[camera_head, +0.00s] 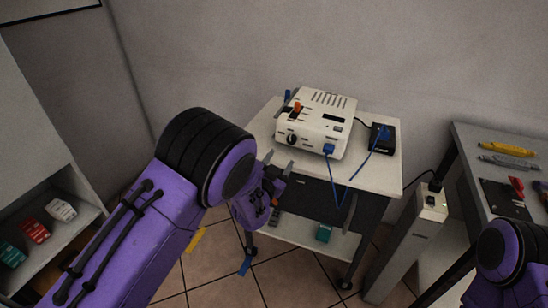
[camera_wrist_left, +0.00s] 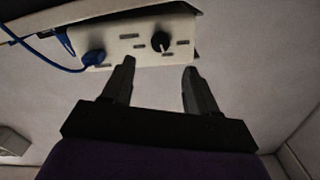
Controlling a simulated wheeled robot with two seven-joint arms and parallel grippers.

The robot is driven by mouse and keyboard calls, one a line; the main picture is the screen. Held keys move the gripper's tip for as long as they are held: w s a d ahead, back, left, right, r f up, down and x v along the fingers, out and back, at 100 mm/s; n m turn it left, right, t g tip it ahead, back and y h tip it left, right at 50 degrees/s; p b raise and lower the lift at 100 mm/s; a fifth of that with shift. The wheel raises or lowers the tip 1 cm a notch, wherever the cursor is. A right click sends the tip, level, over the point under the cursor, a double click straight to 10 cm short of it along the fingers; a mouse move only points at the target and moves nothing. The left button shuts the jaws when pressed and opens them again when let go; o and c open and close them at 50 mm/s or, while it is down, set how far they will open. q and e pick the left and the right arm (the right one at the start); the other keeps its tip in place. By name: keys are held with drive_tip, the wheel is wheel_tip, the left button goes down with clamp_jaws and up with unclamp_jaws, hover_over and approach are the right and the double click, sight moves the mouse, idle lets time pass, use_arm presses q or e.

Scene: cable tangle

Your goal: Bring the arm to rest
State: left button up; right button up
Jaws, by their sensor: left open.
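My left arm, purple and black, reaches in from the left in the head view. My left gripper (camera_head: 278,168) is open and empty, just off the front left edge of the white cart (camera_head: 378,178). In the left wrist view its two dark fingers (camera_wrist_left: 157,90) stand apart with nothing between them. A cream device box (camera_head: 318,122) sits on the cart, with a black knob and a blue plug (camera_head: 329,149) in its front. The box also shows beyond the fingertips in the left wrist view (camera_wrist_left: 140,50). Part of my right arm shows at lower right; its gripper is out of frame.
A blue cable (camera_head: 347,180) hangs over the cart's front edge. A black adapter (camera_head: 383,137) sits beside the box. A white power post (camera_head: 408,245) stands right of the cart, near a bench (camera_head: 472,135) with tools. A shelf (camera_head: 75,228) with small boxes is at left.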

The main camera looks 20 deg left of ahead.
use_arm(q)
drive_tip(key=shift+s+f, duration=0.15)
drive_tip(key=shift+s, duration=0.3)
drive_tip(key=shift+a, duration=0.2)
drive_tip(key=s+a+f+n+g+y, duration=0.2)
drive_tip(key=s+a+f+n+g, duration=0.15)
drive_tip(key=s+f, duration=0.4)
drive_tip(key=s+a+f+n+g+y, duration=0.25)
drive_tip(key=s+a+f+n, duration=0.2)
drive_tip(key=s+f, duration=0.3)
drive_tip(key=s+a+f+n+g, duration=0.1)
drive_tip(key=s+f+g, duration=0.2)
drive_tip(key=s, duration=0.6)
drive_tip(key=s+a+f+n+g, duration=0.1)
drive_tip(key=s+a+f+g, duration=0.1)
drive_tip(key=s, duration=0.7)
drive_tip(key=s+a+f+n+g, duration=0.1)
drive_tip(key=s+a+f+g, duration=0.1)
drive_tip(key=s+f, duration=0.4)
drive_tip(key=s+g, duration=0.1)
drive_tip(key=s, duration=0.3)
drive_tip(key=shift+f+n+g, duration=0.3)
drive_tip(key=shift+n+g, duration=0.1)
